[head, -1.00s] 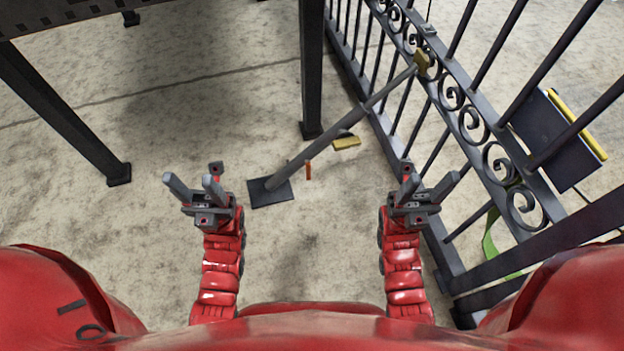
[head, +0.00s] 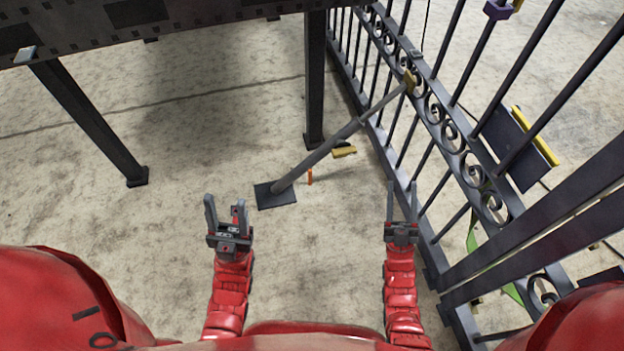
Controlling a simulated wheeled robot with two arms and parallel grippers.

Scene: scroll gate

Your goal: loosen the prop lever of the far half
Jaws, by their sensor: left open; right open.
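A grey prop (head: 318,152) slants from a dark base plate (head: 276,196) on the floor up to the scrollwork gate (head: 438,112), where its top end has a yellowish pad (head: 410,82). A small orange lever (head: 310,176) shows beside the lower part of the prop, roughly upright; whether it is joined to the prop is hard to tell. My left gripper (head: 226,206) is open and empty, nearer to me and left of the base plate. My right gripper (head: 402,190) is open and empty, right of the lever and close to the gate bars in the picture.
A dark table-like frame (head: 180,30) stands at the back left, with legs (head: 95,125) and (head: 315,80) on the floor. A yellow block (head: 344,152) lies by the right leg. A dark panel with a yellow edge (head: 515,145) is beyond the gate. Floor between my grippers is clear.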

